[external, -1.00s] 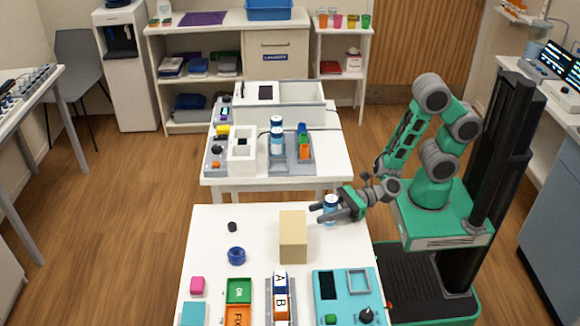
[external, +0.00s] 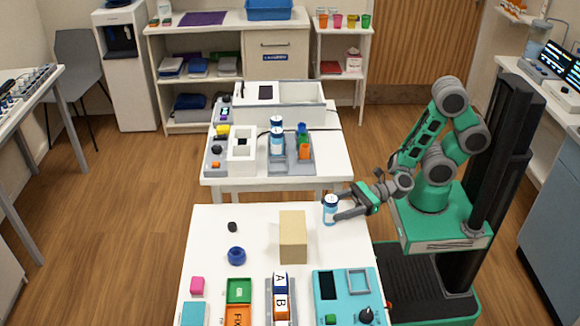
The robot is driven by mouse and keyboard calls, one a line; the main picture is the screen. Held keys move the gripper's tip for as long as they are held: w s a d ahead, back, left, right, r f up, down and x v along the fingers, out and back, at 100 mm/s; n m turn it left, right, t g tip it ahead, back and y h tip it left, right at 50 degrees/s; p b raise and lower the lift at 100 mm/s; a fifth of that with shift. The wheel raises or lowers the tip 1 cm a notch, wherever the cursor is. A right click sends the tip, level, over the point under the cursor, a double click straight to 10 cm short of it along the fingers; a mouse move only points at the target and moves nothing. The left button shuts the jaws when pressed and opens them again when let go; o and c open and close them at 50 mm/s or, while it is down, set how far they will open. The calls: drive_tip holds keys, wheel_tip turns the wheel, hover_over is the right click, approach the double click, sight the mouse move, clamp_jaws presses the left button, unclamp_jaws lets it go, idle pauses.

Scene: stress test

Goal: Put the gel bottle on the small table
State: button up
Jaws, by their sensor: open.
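Whether a fingertip still touches the bottle is hard to tell. I cannot tell from the picture which table is the small one.
A tan block (external: 293,237) stands close left of the bottle. A blue ring (external: 236,255), a black piece (external: 232,227), a pink cube (external: 197,284), lettered blocks (external: 281,300) and a turquoise device (external: 343,298) are also on the foreground table. Its far left part is mostly clear.

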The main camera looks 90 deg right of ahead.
sight(325, 210)
drive_tip(key=shift+s, duration=0.1)
idle(0.3)
drive_tip(key=r+n+y+b, duration=0.1)
drive_tip(key=r, duration=0.1)
drive_tip(key=w+r+n+g+y+b, duration=0.1)
drive_tip(key=r, duration=0.1)
drive_tip(key=w+r+n+g+y+b, duration=0.1)
drive_tip(key=r+y, duration=0.1)
drive_tip(key=r, duration=0.1)
drive_tip(key=shift+w+a, duration=0.2)
drive_tip(key=shift+a, duration=0.1)
drive_tip(key=shift+s+r+g+y+b, duration=0.1)
drive_tip(key=shift+r+g+y+b, duration=0.2)
drive_tip(key=shift+b, duration=0.1)
drive_tip(key=shift+s+f+n+b, duration=0.1)
drive_tip(key=shift+f+n+b, duration=0.25)
drive_tip(key=shift+f, duration=0.1)
wheel_tip(325, 210, down, 6)
drive_tip(key=b, duration=0.4)
drive_tip(key=shift+w+a+r+y, duration=0.1)
drive_tip(key=shift+w+a+y, duration=0.2)
drive_tip(key=shift+w+a, duration=0.75)
drive_tip(key=shift+w, duration=0.15)
